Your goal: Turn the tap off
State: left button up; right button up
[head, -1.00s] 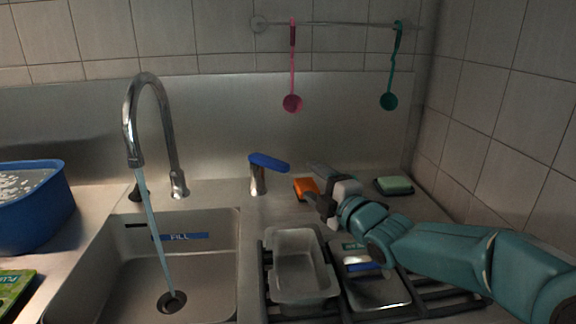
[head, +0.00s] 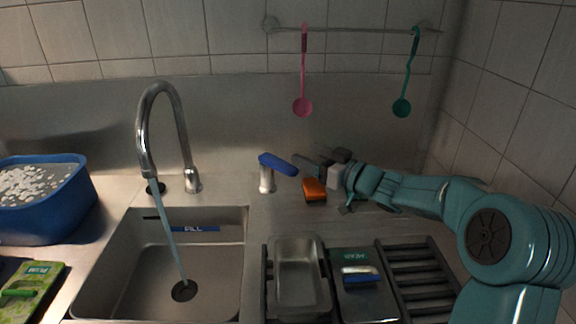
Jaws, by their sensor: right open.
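The tap's curved steel spout (head: 162,95) stands behind the sink (head: 215,250), and a stream of water (head: 166,225) runs from it to the drain (head: 184,291). The tap lever (head: 277,163), a blue handle on a short steel post, stands to the right of the spout, its handle slanting down to the right. My right gripper (head: 322,183) is open and empty, just right of the lever handle. One finger is close to the handle's right end; whether they touch I cannot tell. My left gripper is not in view.
An orange sponge (head: 314,191) lies below the right gripper in the picture. A metal tray (head: 299,280) and a dark lidded box (head: 362,292) sit on a rack in front. A blue tub (head: 45,215) stands left.

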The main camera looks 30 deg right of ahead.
aim_at(297, 173)
notch_tip(297, 173, down, 7)
jog(key=shift+r+b, duration=0.2)
jog(key=shift+b, duration=0.4)
jog(key=x, duration=0.6)
jog(key=shift+f+p, duration=0.15)
jog(key=shift+p, duration=0.2)
jog(key=shift+w+a, duration=0.2)
jog(key=shift+w, duration=0.5)
